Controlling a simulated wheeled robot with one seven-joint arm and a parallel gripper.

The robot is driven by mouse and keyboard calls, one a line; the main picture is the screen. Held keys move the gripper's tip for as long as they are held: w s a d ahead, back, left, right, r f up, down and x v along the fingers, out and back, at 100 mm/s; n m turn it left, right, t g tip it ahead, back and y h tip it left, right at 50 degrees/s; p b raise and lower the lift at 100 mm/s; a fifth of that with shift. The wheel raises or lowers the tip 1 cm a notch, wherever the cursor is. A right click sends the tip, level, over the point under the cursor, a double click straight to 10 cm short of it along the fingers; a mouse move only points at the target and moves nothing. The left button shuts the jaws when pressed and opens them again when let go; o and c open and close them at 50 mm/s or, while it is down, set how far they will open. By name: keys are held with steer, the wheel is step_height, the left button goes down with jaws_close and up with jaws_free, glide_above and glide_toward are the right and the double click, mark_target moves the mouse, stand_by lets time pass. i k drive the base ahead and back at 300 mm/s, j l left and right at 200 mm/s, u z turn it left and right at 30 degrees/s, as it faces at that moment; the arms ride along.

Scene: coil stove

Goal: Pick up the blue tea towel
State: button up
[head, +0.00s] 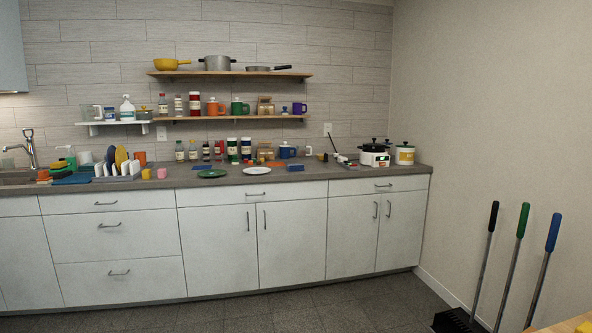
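Two blue things on the counter could be the blue tea towel, and I cannot tell which is. One is a flat blue piece (73,179) lying at the left, between the sink and the dish rack. The other is a small folded-looking blue block (295,168) near the counter's middle, right of a white plate (257,170). Both are small and far off, so their material is unclear. My gripper is not in view.
The grey counter (340,180) runs along white cabinets. A dish rack (118,177) and green plate (212,173) stand left; a white coil stove (374,159) with a black pot stands right. Brooms (520,222) lean at the right wall. Floor before the cabinets is clear.

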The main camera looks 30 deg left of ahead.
mark_target(292, 168)
steer(key=u, duration=0.5)
steer(key=i+u, duration=0.2)
steer(key=i, duration=2.95)
steer(key=i+u, duration=0.1)
steer(key=i, duration=0.8)
steer(key=i+l+u, duration=0.1)
steer(key=i, duration=0.8)
